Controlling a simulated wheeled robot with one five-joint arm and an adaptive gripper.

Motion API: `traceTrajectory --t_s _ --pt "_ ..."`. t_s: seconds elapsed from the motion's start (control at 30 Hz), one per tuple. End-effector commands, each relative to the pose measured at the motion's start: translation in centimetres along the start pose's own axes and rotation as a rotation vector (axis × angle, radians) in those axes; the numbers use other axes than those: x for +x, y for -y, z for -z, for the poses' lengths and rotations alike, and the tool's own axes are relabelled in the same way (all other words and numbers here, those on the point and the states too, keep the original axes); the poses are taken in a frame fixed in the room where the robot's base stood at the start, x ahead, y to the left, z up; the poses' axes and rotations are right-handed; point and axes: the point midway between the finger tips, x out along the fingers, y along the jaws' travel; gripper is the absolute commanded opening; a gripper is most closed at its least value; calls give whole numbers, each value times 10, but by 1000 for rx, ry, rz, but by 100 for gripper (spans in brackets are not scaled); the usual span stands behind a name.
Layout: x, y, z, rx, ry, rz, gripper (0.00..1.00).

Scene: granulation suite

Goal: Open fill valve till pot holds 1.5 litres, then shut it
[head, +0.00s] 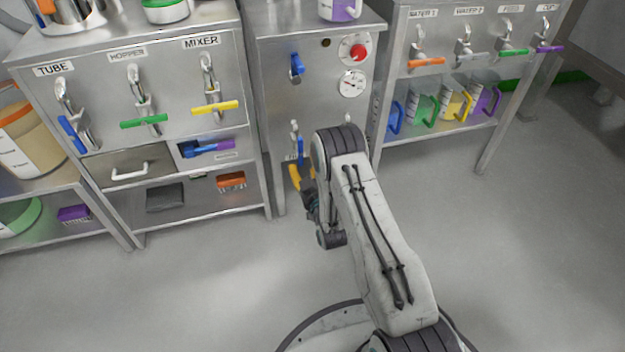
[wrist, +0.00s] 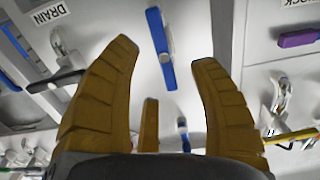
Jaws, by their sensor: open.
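A steel cabinet (head: 308,105) stands in the middle, with a blue lever (head: 300,150) low on its front, beside a partly hidden label starting with F. My gripper (head: 301,173) is just below this lever, its yellow fingers partly hidden by my arm. In the wrist view, my gripper (wrist: 165,54) is open and empty, with a blue lever (wrist: 160,48) between the fingertips in the picture. I cannot tell whether they touch it. A steel pot (head: 68,12) is cut off at the top left; its contents and level do not show.
Another blue lever (head: 297,66), a red knob (head: 358,52) and a dial (head: 352,83) are higher on the cabinet. The wrist view shows a DRAIN label (wrist: 52,13) near a black lever (wrist: 55,81). A left bench (head: 100,95) has several levers. Open floor (head: 530,250) lies right.

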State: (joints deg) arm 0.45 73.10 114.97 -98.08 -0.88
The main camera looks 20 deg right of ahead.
Motion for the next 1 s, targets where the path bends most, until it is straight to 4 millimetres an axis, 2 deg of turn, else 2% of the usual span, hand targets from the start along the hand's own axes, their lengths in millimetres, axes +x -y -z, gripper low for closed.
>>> traceTrajectory --t_s 0.2,0.4,0.6,1.0 --pt "-34 0 -2 0 5 0 56" --pt "-54 0 -2 0 4 0 56" --pt "-62 0 -1 0 2 0 56" --pt "-63 0 -1 0 1 0 56"
